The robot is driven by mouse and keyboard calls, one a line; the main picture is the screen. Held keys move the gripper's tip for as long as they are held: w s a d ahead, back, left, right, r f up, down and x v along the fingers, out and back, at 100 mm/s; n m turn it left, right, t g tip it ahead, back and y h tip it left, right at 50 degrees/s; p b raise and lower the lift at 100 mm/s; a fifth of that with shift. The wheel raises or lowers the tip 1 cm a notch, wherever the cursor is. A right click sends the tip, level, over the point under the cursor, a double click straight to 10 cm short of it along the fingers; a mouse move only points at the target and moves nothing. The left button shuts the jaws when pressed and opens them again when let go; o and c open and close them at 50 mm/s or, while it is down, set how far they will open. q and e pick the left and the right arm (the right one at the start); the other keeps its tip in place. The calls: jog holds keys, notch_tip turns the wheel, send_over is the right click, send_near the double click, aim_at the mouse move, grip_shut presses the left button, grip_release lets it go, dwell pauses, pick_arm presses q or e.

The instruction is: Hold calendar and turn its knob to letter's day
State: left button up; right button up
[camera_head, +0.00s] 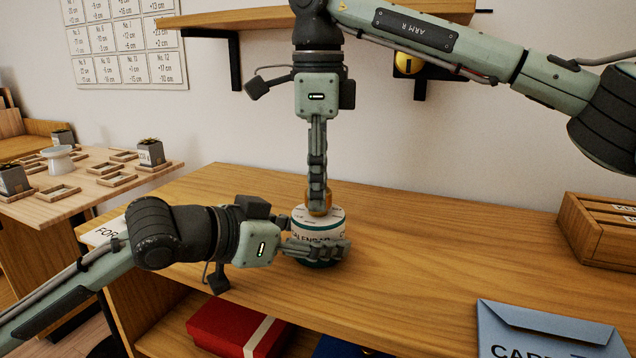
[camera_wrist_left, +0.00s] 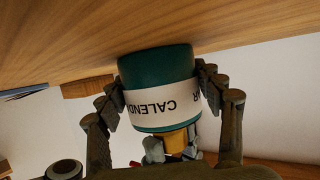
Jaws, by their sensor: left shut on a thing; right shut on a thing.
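The calendar (camera_head: 311,236) is a short round drum with a white lettered band and green edges, standing upright on the wooden counter. My left gripper (camera_head: 318,248) is shut around its side from the left. In the left wrist view, the calendar (camera_wrist_left: 160,95) sits upside down in the picture between the two fingers. The brass knob (camera_head: 319,203) is on top, and it also shows in the left wrist view (camera_wrist_left: 176,141). My right gripper (camera_head: 318,205) points down from above and is shut on the knob. The day marks are too small or hidden to read.
A blue envelope (camera_head: 545,332) stands at the front right, and a wooden box (camera_head: 600,228) is at the right. A white card (camera_head: 103,232) lies partly behind my left arm. Red box (camera_head: 238,328) is on the shelf below. The counter's middle right is clear.

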pick_arm(q)
jog(key=shift+f, duration=0.1)
pick_arm(e)
jog(key=m, duration=1.2)
jog(key=shift+m, duration=0.3)
dwell(0.3)
jog(key=o, duration=1.2)
notch_tip(320, 180, up, 12)
jog(key=shift+r, duration=0.1)
